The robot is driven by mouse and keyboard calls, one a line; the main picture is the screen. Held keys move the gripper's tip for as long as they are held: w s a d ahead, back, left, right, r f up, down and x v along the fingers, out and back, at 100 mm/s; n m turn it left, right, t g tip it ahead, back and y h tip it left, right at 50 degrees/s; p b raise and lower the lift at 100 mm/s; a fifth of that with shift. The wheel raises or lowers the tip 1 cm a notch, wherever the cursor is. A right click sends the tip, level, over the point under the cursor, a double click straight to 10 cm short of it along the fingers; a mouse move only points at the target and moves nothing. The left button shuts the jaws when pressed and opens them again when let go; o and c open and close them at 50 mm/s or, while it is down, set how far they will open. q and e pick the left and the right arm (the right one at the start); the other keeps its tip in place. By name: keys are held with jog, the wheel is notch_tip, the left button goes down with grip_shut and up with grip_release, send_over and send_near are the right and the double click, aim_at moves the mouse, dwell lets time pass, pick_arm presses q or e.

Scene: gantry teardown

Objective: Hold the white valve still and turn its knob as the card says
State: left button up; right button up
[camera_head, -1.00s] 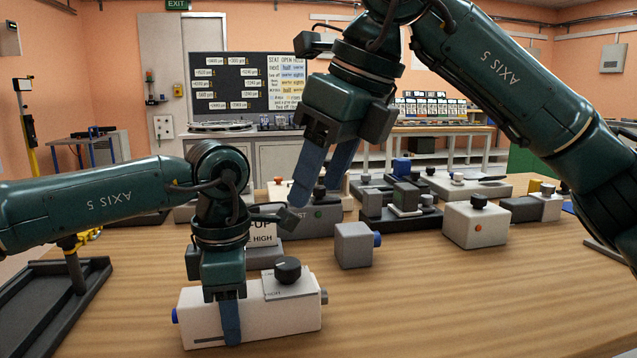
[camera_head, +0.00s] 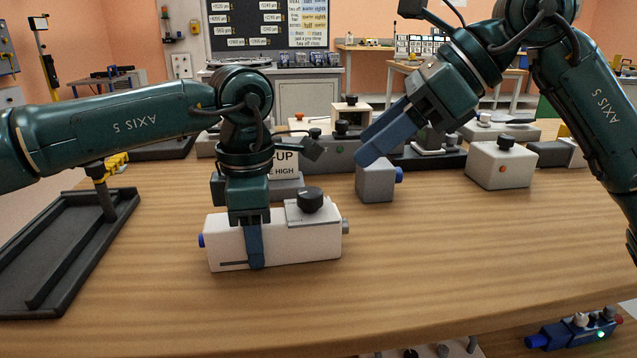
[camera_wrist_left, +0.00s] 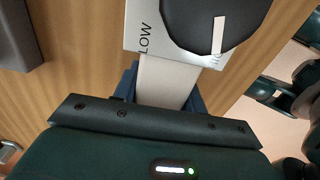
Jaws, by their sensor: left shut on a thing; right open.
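The white valve (camera_head: 290,250) is a long box on the wooden table, with a blue stub at its left end and a grey one at its right. Its black knob (camera_head: 310,199) sits on a plate at the right part of its top. In the left wrist view the knob (camera_wrist_left: 195,28) shows a white pointer beside the plate, which reads "LOW". My left gripper (camera_head: 255,248) is shut on the valve's body, left of the knob. My right gripper (camera_head: 375,148) is open and empty, up and to the right of the knob. The card (camera_head: 284,163) is partly hidden by my left arm; "UP" and "HIGH" show.
A grey block (camera_head: 375,183) with a blue button stands behind and right of the valve. A cream box (camera_head: 499,166) stands farther right. A dark tray (camera_head: 65,255) lies at the left. The table right of and in front of the valve is clear.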

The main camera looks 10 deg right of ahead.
aim_at(311, 191)
jog(key=x, duration=1)
jog(key=c, duration=1)
jog(key=shift+w+n+g, duration=0.1)
jog(key=shift+n+g, duration=0.5)
jog(key=shift+n, duration=0.1)
jog(key=o, duration=1)
